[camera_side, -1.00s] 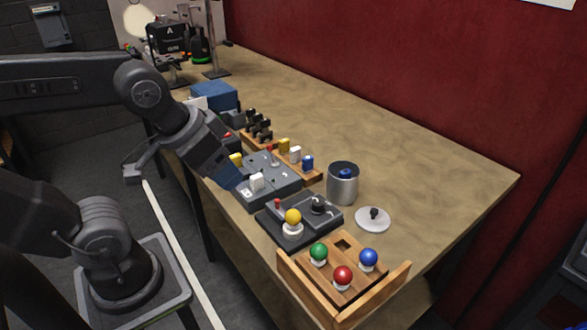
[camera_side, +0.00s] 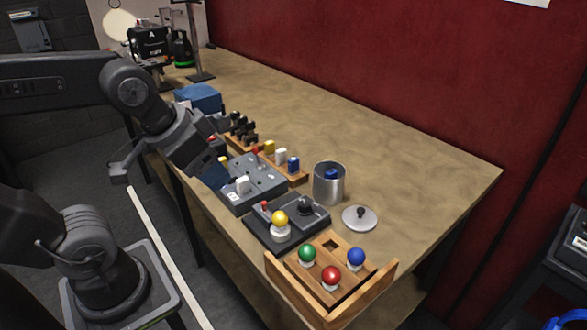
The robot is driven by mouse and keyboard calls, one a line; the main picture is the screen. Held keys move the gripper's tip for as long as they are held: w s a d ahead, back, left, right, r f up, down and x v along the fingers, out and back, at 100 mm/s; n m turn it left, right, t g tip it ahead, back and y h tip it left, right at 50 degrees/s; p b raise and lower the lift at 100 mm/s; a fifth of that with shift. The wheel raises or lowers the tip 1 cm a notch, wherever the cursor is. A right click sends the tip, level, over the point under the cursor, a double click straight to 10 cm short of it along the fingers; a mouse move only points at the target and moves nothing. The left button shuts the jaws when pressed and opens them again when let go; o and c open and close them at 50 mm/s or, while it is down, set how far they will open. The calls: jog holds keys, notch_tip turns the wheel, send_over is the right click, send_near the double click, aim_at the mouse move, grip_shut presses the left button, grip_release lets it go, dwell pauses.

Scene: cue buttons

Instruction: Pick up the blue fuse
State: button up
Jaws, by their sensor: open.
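The blue fuse (camera_side: 293,165) stands at the near right end of a low wooden rack (camera_side: 300,181), beside a white fuse (camera_side: 281,156) and a yellow fuse (camera_side: 269,147). My gripper (camera_side: 212,178) is open and points down at the left edge of the grey panel (camera_side: 262,193). It is well to the left of the blue fuse and apart from it. The gap between the fingers is hard to make out from this side. A metal can (camera_side: 328,190) right of the rack holds another blue item (camera_side: 331,174), only its top showing.
The grey panel carries a white block (camera_side: 242,185) and a yellow block. A dark box (camera_side: 287,222) has a yellow button (camera_side: 280,219). A wooden tray (camera_side: 350,305) holds green, red and blue balls. A lid (camera_side: 360,218) lies by the can. The table is bare toward the red wall.

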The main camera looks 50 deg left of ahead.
jog(key=w+a+r+m+g, duration=0.1)
jog(key=w+a+r+m, duration=0.2)
jog(key=w, duration=0.5)
jog(key=m+g, duration=0.4)
jog(key=m, duration=1)
send_over(294, 159)
notch_tip(294, 159, down, 9)
notch_tip(294, 159, down, 14)
jog(key=shift+a+r, duration=0.1)
jog(key=shift+r, duration=0.1)
jog(key=shift+c, duration=0.3)
jog(key=c, duration=0.9)
jog(key=shift+r, duration=0.15)
jog(key=shift+c, duration=0.2)
